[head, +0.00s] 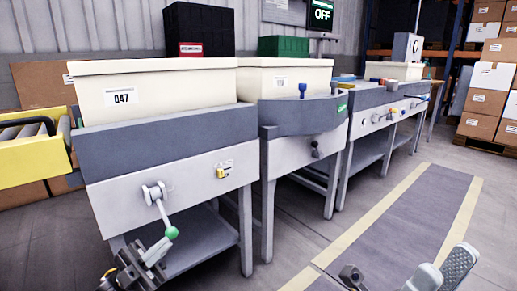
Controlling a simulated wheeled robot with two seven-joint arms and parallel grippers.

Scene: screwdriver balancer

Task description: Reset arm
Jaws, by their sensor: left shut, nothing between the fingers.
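My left gripper (155,252) is at the bottom left, shut and empty. Its tip is just below the green knob (172,232) of a lever on the front of the nearest workstation (200,165). I cannot tell whether they touch. My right gripper (442,272) is at the bottom right, over the floor and away from the workstations. Its grey, ridged finger pads show, but the frame's edge cuts it off and I cannot tell how far apart they are.
Cream bins (160,85) stand on the row of workstations. A yellow rack (35,155) is at the left. Stacked cartons (490,75) stand at the back right. A dark floor lane (415,220) with pale yellow edges is clear to the right.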

